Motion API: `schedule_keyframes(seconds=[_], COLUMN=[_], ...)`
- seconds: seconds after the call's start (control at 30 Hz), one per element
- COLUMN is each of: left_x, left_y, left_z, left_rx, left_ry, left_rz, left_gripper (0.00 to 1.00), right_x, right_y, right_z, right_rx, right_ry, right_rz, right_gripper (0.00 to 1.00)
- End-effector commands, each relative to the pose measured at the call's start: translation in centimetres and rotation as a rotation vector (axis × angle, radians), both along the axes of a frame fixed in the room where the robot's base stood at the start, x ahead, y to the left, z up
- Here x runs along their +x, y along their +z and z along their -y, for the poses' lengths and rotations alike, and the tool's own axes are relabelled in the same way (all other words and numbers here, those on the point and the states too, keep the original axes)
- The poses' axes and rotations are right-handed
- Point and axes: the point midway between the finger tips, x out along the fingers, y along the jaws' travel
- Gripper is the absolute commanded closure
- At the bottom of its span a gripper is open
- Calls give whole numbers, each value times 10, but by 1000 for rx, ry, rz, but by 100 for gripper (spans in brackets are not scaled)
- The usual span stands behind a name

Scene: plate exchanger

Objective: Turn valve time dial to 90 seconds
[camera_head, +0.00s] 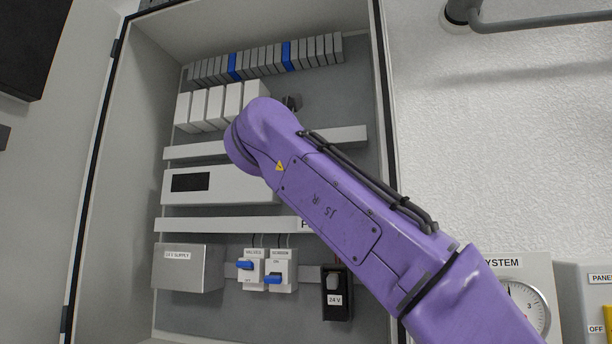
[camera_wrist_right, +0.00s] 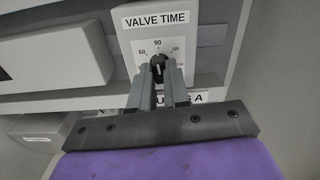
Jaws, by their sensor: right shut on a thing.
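The valve time dial (camera_wrist_right: 158,62) is a small dark knob on a light panel marked VALVE TIME (camera_wrist_right: 157,19) in the right wrist view. Marks 60, 90 and what looks like 120 surround it, with 90 at the top. My right gripper (camera_wrist_right: 159,70) is shut on the knob, one grey finger on each side. A pale line shows on the knob, roughly upright towards 90, but the fingers hide part of it and its exact setting is unclear. In the head view my purple right arm hides the dial. My left gripper is in neither view.
The open cabinet holds blue-handled switches (camera_head: 246,265), a 24 V switch (camera_head: 334,293), a grey supply box (camera_head: 188,268) and white modules (camera_head: 208,107). A cabinet side wall stands close on the right in the wrist view. A gauge (camera_head: 526,308) is outside, lower right.

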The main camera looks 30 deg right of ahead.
Motion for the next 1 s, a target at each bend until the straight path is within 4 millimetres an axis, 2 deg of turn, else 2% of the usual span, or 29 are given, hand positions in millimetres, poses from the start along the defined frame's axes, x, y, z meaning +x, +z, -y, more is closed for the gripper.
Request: schedule_keyframes(seconds=[0.73, 0.77, 0.8, 0.83, 1.0], left_x=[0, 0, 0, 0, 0], left_y=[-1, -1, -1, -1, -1], left_z=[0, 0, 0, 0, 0], left_rx=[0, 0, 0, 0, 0], left_ry=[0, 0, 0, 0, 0], left_rz=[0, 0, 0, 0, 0], left_gripper=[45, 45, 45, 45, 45], right_x=[0, 0, 0, 0, 0], right_y=[1, 1, 1, 1, 1], right_z=[0, 0, 0, 0, 0], right_rx=[54, 54, 54, 54, 54], right_ry=[-1, -1, -1, -1, 0], right_rz=[68, 68, 68, 68, 67], right_gripper=[100, 78, 65, 58, 58])
